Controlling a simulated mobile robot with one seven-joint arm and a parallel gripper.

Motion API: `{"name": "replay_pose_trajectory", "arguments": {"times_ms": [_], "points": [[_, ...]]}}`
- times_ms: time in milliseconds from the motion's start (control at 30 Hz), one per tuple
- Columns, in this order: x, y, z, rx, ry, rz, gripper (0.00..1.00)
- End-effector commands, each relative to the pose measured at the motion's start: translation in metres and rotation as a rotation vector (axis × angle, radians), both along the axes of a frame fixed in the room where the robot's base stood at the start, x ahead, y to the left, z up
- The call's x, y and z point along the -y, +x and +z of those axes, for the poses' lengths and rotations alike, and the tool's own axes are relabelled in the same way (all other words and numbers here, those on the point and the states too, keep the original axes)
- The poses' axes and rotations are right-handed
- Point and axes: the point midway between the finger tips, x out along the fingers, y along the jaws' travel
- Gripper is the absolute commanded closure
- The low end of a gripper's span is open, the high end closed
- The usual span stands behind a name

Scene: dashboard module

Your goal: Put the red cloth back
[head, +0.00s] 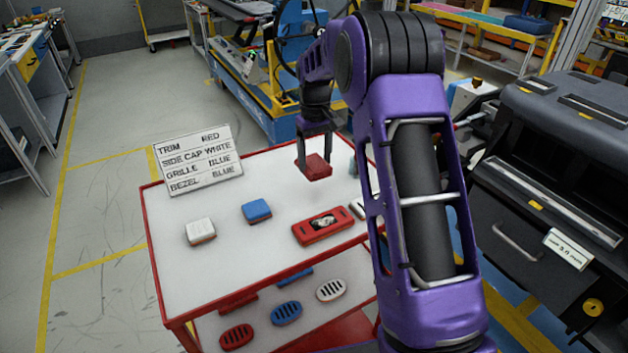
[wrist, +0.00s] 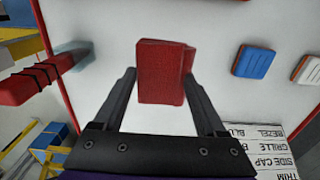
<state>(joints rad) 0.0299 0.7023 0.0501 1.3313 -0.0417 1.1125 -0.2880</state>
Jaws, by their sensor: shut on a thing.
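The red cloth (head: 318,169) is a small folded red block, held above the white top of the red-edged table (head: 215,275). My gripper (head: 316,160) points down and is shut on it. In the wrist view the cloth (wrist: 160,72) sits between the two black fingers (wrist: 163,95), with a fold line down its right side. The cloth looks raised clear of the tabletop, though the exact height is hard to tell.
A white piece (head: 201,230), a blue piece (head: 257,210) and a red module (head: 322,227) lie on the tabletop. A lettered sign (head: 198,161) stands at the back left. A bluish object (wrist: 70,52) is near the table edge. Several grilles lie on the lower shelf.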

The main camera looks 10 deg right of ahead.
Motion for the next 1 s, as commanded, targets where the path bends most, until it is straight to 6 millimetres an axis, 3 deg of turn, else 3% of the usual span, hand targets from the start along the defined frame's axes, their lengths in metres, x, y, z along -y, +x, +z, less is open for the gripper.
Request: {"name": "replay_pose_trajectory", "arguments": {"times_ms": [267,500,867,900,1000], "points": [[0.0,0.0,-0.027,-0.001,0.0,-0.001,0.87],[0.0,0.0,-0.063,-0.001,0.0,-0.001,0.87],[0.0,0.0,-0.068,0.001,-0.001,-0.001,0.87],[0.0,0.0,-0.069,0.001,-0.001,-0.001,0.25],[0.0,0.0,-0.068,0.001,-0.001,-0.001,0.07]]}}
